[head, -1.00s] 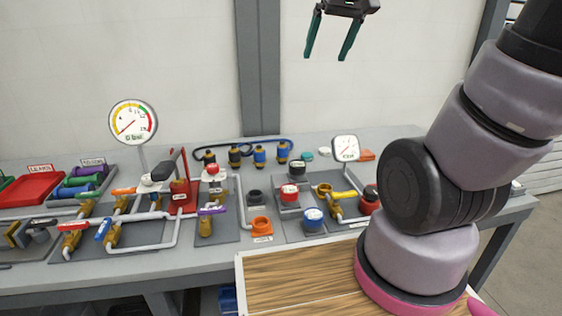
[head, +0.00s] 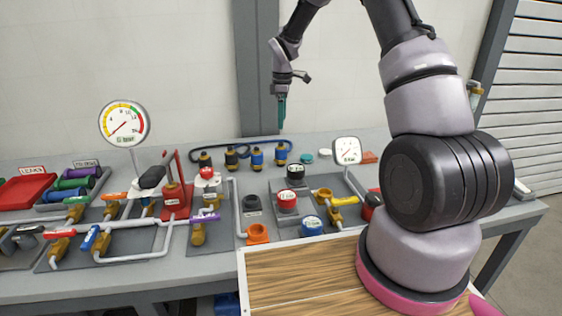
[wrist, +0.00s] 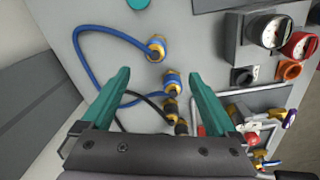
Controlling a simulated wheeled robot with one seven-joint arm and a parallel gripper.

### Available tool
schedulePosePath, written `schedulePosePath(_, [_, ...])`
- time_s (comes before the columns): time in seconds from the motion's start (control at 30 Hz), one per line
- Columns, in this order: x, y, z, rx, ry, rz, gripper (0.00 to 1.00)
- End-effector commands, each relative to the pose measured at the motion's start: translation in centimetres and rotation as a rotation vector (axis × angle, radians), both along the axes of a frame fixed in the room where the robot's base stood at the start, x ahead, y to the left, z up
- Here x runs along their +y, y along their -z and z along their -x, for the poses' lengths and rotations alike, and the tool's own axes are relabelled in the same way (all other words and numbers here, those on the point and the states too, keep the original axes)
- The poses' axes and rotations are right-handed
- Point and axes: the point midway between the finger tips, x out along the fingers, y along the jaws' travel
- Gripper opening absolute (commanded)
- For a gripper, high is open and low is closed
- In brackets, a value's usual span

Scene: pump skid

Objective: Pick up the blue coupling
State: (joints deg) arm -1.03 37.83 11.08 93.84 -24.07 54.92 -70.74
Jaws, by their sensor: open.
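Two blue couplings with brass-coloured parts stand side by side at the back of the bench. In the head view one (head: 257,157) is left of the other (head: 281,154). The wrist view shows them, one (wrist: 156,47) near a blue hose loop and one (wrist: 172,82) lower in the picture. I cannot tell which one the task means. My gripper (head: 282,124) points down above the right-hand blue coupling, clear of it. In the wrist view my gripper (wrist: 159,75) is open and empty, with the couplings below, between its teal fingers.
Two black couplings (head: 231,158) (head: 205,160) stand left of the blue ones. A blue hose (wrist: 90,40) loops beside the couplings. A dial gauge (head: 346,152) stands to the right. Valves and pipes (head: 150,222) fill the left front. The wall is close behind.

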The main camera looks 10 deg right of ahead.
Motion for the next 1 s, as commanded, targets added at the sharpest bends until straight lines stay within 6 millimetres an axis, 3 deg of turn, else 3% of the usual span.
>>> schedulePosePath(0.1, [0.4,2.9,-0.9,0.025,-0.071,0.004,0.94])
schedulePosePath(0.5, [0.6,8.7,-1.3,0.041,-0.117,0.006,0.94])
schedulePosePath(0.83, [0.4,11.1,-1.4,0.039,-0.114,0.005,0.94])
schedulePosePath(1.0, [0.1,13.7,-1.5,0.041,-0.114,0.006,0.94])
